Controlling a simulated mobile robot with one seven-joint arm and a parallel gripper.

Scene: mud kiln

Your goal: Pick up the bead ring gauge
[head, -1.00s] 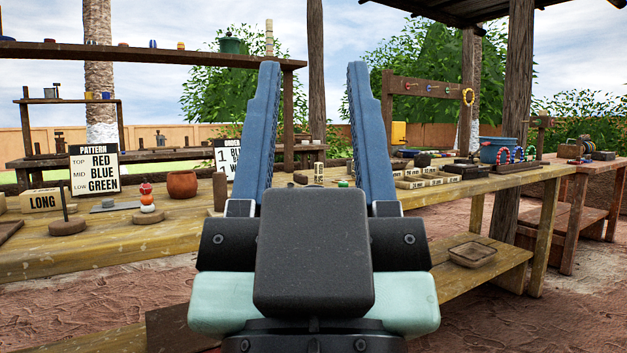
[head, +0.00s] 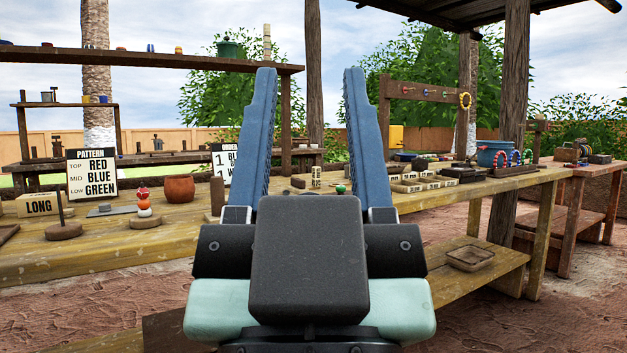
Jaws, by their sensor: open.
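My gripper (head: 310,75) is open and empty, its two blue fingers raised in front of the wooden workbench (head: 110,246). I cannot tell for sure which thing is the bead ring gauge. A yellow beaded ring (head: 465,100) hangs at the right end of a peg rack (head: 425,90), to the right of my gripper and well apart from it. Several striped rings, one of them red and white (head: 500,158), stand by a blue bucket (head: 488,154) on the right part of the bench. My fingers and wrist hide the middle of the bench.
A PATTERN sign (head: 92,173), a LONG block (head: 38,205), stacked beads (head: 144,203) and a clay pot (head: 179,189) stand at left. Trays of labelled blocks (head: 425,184) lie right of my fingers. A lower shelf holds a shallow tray (head: 470,258).

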